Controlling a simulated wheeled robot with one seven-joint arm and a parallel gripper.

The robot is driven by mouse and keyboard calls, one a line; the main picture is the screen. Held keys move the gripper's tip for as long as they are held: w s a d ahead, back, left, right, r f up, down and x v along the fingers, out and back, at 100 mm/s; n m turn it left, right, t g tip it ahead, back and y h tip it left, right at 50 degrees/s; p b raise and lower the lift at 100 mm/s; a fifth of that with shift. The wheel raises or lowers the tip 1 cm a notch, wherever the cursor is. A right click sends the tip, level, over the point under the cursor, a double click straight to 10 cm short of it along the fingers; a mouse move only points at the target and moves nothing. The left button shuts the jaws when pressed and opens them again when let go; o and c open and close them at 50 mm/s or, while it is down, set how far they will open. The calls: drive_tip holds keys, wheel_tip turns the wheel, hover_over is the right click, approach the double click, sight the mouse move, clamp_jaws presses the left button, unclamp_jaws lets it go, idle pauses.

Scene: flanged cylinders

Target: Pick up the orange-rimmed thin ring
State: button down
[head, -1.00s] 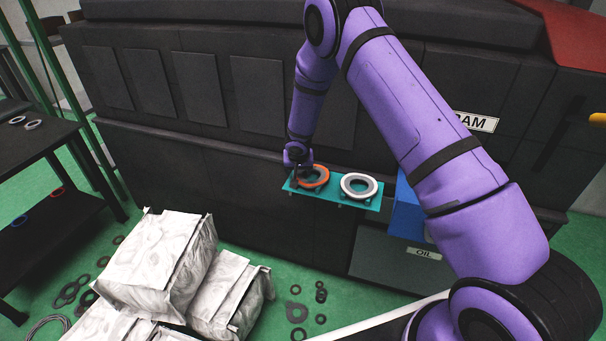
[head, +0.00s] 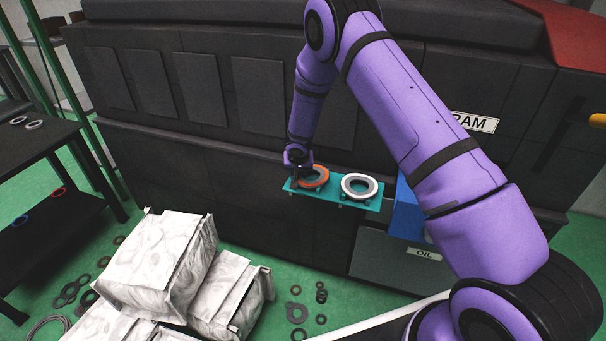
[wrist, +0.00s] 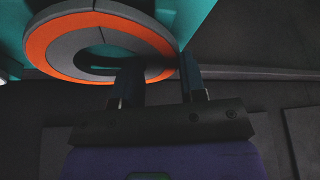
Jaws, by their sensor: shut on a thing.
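The orange-rimmed thin ring (head: 315,176) is at the left end of a teal shelf plate (head: 333,198) on the dark machine. In the wrist view the ring (wrist: 60,43) shows its orange rim and grey inner band. My gripper (head: 301,170) is at the ring's left edge. In the wrist view my gripper (wrist: 158,72) has one finger over the ring's opening and one outside the rim, and it is shut on the ring wall between them. The exact contact is dark and partly hidden. I cannot tell whether the ring is clear of the plate.
A white-rimmed ring (head: 359,186) sits on the plate just right of the orange one. A blue box (head: 405,212) stands right of the plate. White sacks (head: 160,262) and loose dark rings lie on the green floor. A dark rack (head: 50,150) is at the left.

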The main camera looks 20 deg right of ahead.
sight(299, 174)
drive_tip(key=shift+s+d+f, duration=0.1)
drive_tip(key=shift+d+f, duration=0.05)
wheel_tip(299, 174, up, 3)
drive_tip(key=shift+r, duration=0.1)
drive_tip(key=shift+s+r, duration=0.15)
drive_tip(key=shift+r, duration=0.05)
drive_tip(key=s+a+r, duration=0.1)
drive_tip(key=s+a, duration=0.3)
drive_tip(key=s, duration=1.1)
drive_tip(key=shift+r, duration=0.2)
drive_tip(key=shift+d, duration=0.15)
